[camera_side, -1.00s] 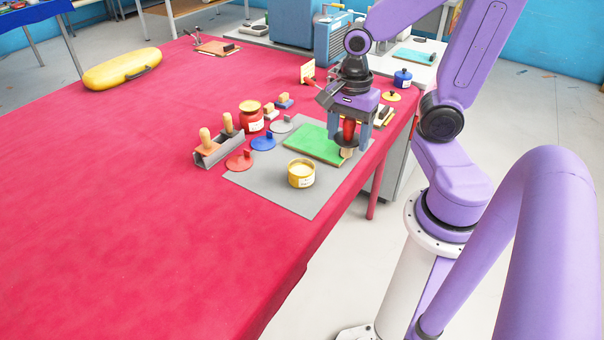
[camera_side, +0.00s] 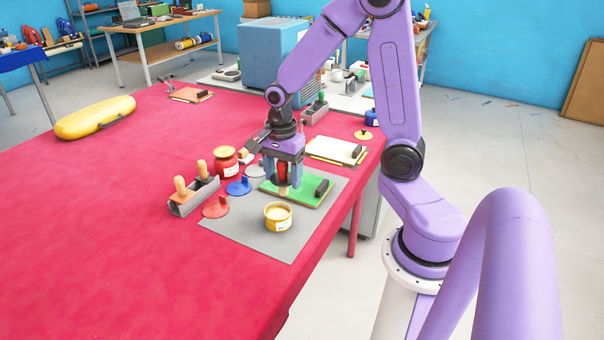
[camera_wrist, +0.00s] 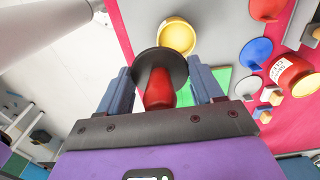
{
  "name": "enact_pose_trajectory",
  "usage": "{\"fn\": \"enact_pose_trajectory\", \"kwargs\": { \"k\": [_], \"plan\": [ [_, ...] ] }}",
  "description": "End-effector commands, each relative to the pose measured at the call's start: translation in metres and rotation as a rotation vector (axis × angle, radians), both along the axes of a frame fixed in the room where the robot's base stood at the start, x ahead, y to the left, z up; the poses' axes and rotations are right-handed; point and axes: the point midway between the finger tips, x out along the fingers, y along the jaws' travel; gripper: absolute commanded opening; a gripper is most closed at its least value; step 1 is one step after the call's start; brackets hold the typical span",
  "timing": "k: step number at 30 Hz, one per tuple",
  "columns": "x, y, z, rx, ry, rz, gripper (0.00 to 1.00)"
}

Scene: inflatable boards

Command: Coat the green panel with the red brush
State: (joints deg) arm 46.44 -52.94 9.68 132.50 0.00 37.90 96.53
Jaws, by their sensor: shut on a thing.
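My gripper (camera_side: 283,174) is shut on the red brush (camera_side: 283,171), which hangs upright with its pale bristle end down at the left part of the green panel (camera_side: 303,194). I cannot tell whether the bristles touch the panel. In the wrist view the red brush (camera_wrist: 158,90) stands between the two fingers, with a dark round disc beyond its handle. Part of the green panel (camera_wrist: 213,76) shows behind the fingers. An open yellow can (camera_side: 278,217) with pale contents stands in front of the panel.
A grey mat (camera_side: 250,235) lies under the panel and can. Red (camera_side: 216,206), blue (camera_side: 239,186) and grey (camera_side: 255,171) lids lie left, near a red pot (camera_side: 226,164) and a tool rack (camera_side: 193,196). A white pad (camera_side: 337,150) lies behind. The left tabletop is mostly clear.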

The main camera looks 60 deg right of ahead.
Motion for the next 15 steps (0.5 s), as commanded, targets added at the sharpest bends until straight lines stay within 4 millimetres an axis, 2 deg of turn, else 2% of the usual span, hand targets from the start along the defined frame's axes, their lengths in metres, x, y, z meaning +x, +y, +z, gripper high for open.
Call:
{"fn": "enact_pose_trajectory", "kwargs": {
  "k": [6, 15],
  "plan": [
    [0.024, -0.010, -0.017, 0.000, 0.001, -0.002, 0.42],
    [0.029, -0.013, -0.031, 0.000, 0.002, 0.001, 0.42]
  ]
}}
